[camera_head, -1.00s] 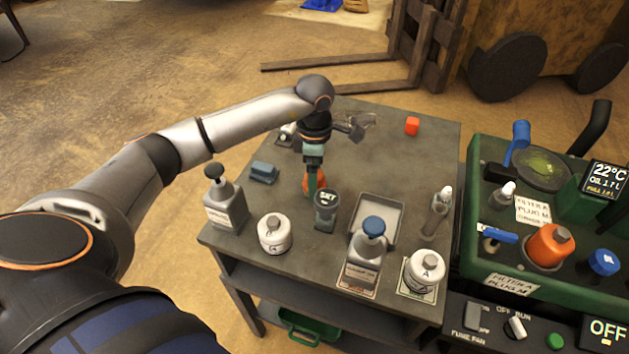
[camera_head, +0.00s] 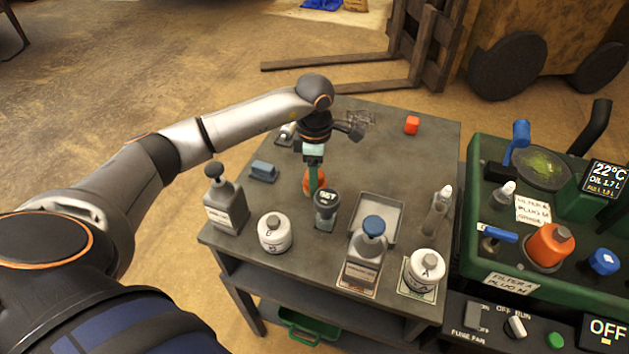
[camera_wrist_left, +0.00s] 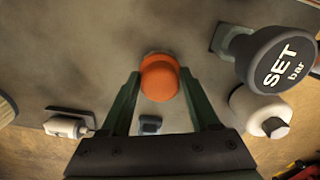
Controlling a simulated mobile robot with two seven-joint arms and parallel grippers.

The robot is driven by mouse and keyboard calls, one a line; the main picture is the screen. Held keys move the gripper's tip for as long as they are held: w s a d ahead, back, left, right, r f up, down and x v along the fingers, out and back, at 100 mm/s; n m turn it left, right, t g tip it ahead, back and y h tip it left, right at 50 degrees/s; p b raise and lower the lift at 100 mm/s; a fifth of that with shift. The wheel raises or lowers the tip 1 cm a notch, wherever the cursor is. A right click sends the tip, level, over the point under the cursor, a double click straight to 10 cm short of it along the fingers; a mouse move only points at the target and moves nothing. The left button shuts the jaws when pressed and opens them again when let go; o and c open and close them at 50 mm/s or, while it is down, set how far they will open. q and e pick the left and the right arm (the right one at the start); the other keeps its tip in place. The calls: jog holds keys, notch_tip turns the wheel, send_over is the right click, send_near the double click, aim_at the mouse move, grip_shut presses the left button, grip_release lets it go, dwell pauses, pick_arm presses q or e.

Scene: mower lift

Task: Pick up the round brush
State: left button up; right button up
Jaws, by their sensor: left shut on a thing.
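The orange, round-topped piece (camera_head: 307,184) that I take for the round brush stands on the grey table, partly hidden behind my left fingers and the SET gauge. In the left wrist view its orange top (camera_wrist_left: 160,78) lies between the two green fingertips. My left gripper (camera_head: 313,182) points down at it and is shut on it; the fingers also show in the left wrist view (camera_wrist_left: 159,88). I cannot see its lower part or any bristles. I see no clear gap showing it lifted off the table. My right gripper is not in view.
The black SET gauge (camera_head: 326,203) stands close in front of the gripper. A grey pump bottle (camera_head: 226,205), white jar (camera_head: 274,235), grey tray (camera_head: 379,206) and blue-topped bottle (camera_head: 369,245) stand nearer the front.

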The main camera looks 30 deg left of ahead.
pick_arm(q)
jog(key=shift+c, duration=0.3)
jog(key=shift+r, duration=0.15)
jog(key=shift+r, duration=0.2)
notch_tip(320, 180, up, 2)
jog(key=shift+w+r, duration=0.1)
jog(key=w+d+r, duration=0.1)
jog(key=d+r, duration=0.2)
jog(key=d, duration=0.1)
jog(key=w+d+r+b, duration=0.1)
jog(key=d+r, duration=0.2)
jog(key=d, duration=0.2)
jog(key=w+d+r, duration=0.1)
jog(key=d+r, duration=0.3)
jog(key=shift+w+d+r, duration=0.1)
jog(key=shift+w+d, duration=0.05)
jog(key=shift+d, duration=0.2)
